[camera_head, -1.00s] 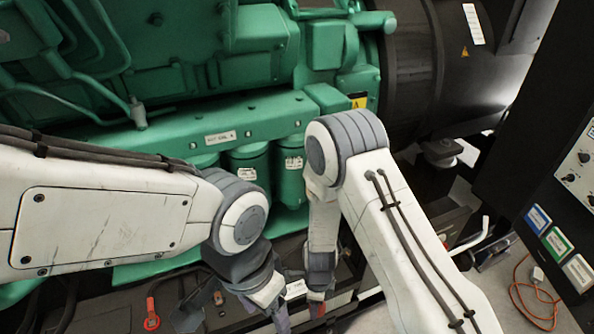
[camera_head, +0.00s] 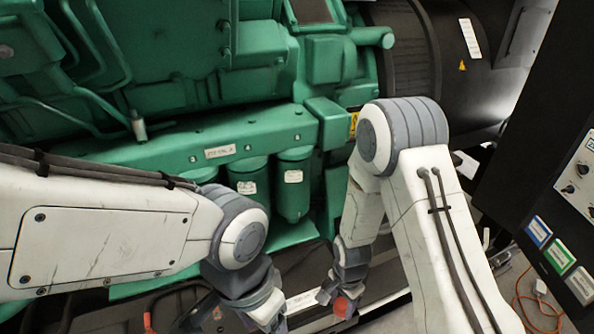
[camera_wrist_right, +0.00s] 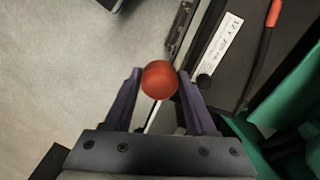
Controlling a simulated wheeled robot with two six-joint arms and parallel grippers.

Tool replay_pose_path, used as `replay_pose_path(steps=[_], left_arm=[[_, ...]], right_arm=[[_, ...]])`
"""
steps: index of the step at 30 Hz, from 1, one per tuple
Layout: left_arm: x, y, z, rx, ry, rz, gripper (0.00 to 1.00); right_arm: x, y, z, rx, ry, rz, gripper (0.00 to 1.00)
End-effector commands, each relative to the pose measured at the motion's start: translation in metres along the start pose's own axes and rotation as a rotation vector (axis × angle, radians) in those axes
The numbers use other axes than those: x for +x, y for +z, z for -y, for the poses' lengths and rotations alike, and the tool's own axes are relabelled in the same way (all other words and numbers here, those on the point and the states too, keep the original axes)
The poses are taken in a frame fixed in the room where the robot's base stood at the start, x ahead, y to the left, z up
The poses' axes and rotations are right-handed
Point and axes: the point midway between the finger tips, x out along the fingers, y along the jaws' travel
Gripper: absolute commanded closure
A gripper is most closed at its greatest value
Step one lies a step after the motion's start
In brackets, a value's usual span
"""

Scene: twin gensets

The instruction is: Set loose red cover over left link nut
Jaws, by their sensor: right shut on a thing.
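The loose red cover (camera_wrist_right: 158,80) is a small round red cap, held between the two fingertips of my right gripper (camera_wrist_right: 160,76) in the wrist view. In the head view the cover (camera_head: 343,306) shows at the bottom centre, at the tip of my right gripper (camera_head: 338,300). The gripper is over the edge of a black battery (camera_wrist_right: 240,70) with a white label, with pale floor on its other side. My left gripper (camera_head: 272,318) is low in the head view, left of the right one, its fingertips cut off or unclear. I cannot make out the left link nut.
The green engine (camera_head: 190,80) with its filters (camera_head: 293,185) rises behind the arms. A red-ended cable (camera_wrist_right: 273,14) lies over the battery in the wrist view. A dark control panel (camera_head: 545,150) stands at the right, and an orange cord (camera_head: 525,305) lies on the floor.

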Motion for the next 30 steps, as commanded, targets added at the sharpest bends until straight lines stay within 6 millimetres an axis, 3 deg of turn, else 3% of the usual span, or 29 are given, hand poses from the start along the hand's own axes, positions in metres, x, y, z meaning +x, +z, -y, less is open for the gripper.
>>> replay_pose_path(steps=[9,18,19,21,30], left_arm=[[0.000,0.000,0.000,0.000,0.000,0.000,0.28],[0.000,0.000,0.000,0.000,0.000,0.000,0.28],[0.016,0.000,0.001,0.000,0.000,-0.001,0.28],[0.030,0.002,0.002,-0.001,0.000,0.000,0.28],[0.065,0.004,0.005,-0.002,0.000,0.000,0.28]], right_arm=[[-0.033,-0.043,-0.019,-0.539,-0.002,-0.003,0.96],[-0.055,-0.071,-0.033,-0.934,-0.001,-0.002,0.96],[-0.038,-0.069,-0.033,-0.931,0.001,0.001,0.96],[-0.023,-0.069,-0.032,-0.929,0.001,0.001,0.96],[0.011,-0.069,-0.031,-0.927,0.000,0.000,0.96]])
